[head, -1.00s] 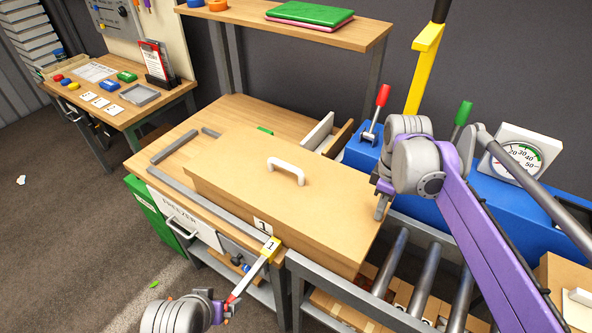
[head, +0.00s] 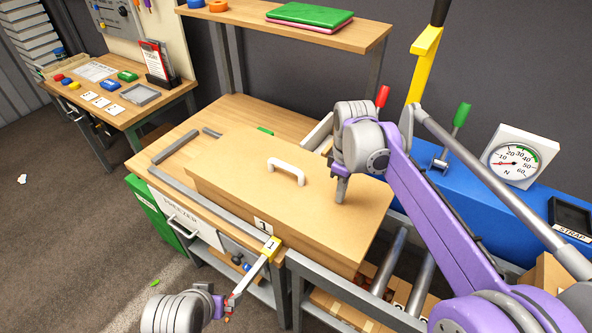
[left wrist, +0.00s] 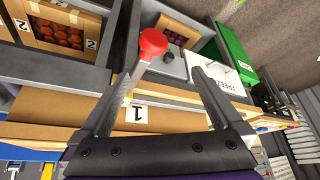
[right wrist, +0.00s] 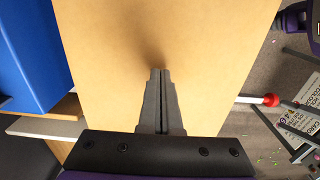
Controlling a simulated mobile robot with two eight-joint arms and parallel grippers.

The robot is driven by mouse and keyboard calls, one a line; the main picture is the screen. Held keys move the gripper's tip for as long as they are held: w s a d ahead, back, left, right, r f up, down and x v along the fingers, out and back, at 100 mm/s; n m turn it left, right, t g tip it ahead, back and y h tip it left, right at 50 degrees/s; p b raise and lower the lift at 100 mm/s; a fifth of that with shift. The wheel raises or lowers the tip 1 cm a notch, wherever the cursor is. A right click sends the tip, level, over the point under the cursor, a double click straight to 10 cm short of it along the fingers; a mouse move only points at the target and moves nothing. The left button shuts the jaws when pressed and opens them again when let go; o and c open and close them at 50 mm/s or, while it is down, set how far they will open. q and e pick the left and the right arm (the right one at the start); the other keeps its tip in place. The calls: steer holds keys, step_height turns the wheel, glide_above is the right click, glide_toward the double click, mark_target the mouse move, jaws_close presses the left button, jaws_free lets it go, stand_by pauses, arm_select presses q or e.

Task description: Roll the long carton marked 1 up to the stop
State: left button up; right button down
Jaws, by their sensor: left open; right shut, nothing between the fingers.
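The long carton marked 1 (head: 245,178) is tan with a white handle on top. It lies with its left part on the wooden bench and its right end over the rollers. Its number label (left wrist: 140,113) shows in the left wrist view. A grey bar (head: 175,147), possibly the stop, lies on the bench left of the carton. My right gripper (head: 340,198) is shut and empty over the carton's top near its right end; the right wrist view shows its closed fingers (right wrist: 160,72) over bare cardboard. My left gripper (left wrist: 165,58) is open around or near a lever's red knob (left wrist: 150,44).
Metal rollers (head: 390,260) run right of the bench. A blue unit (head: 480,215) with a green-handled lever and a dial gauge (head: 514,162) stands behind. A shelf (head: 290,25) overhangs the back.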

mark_target(296, 169)
arm_select(q)
steer(key=shift+w+r+p, duration=0.35)
steer(key=shift+r+p, duration=0.15)
steer(key=shift+r, duration=0.35)
arm_select(e)
steer(key=w+a, duration=0.1)
steer(key=a, duration=0.1)
steer(key=w+a, duration=0.1)
steer(key=a, duration=0.1)
steer(key=w+a, duration=0.1)
steer(key=a, duration=0.1)
steer(key=shift+w, duration=0.3)
arm_select(q)
steer(key=shift+w+r+p, duration=0.25)
steer(key=shift+r+p, duration=0.1)
steer(key=shift+r, duration=0.15)
steer(key=shift+w+r+p, duration=0.25)
steer(key=shift+r+p, duration=0.05)
steer(key=shift+r, duration=0.15)
arm_select(e)
steer(key=shift+w+a, duration=0.55)
steer(key=shift+a, duration=0.35)
steer(key=shift+w+a, duration=0.6)
steer(key=shift+a, duration=0.25)
steer(key=shift+w+a, duration=0.55)
steer(key=shift+a, duration=0.35)
steer(key=shift+a, duration=0.1)
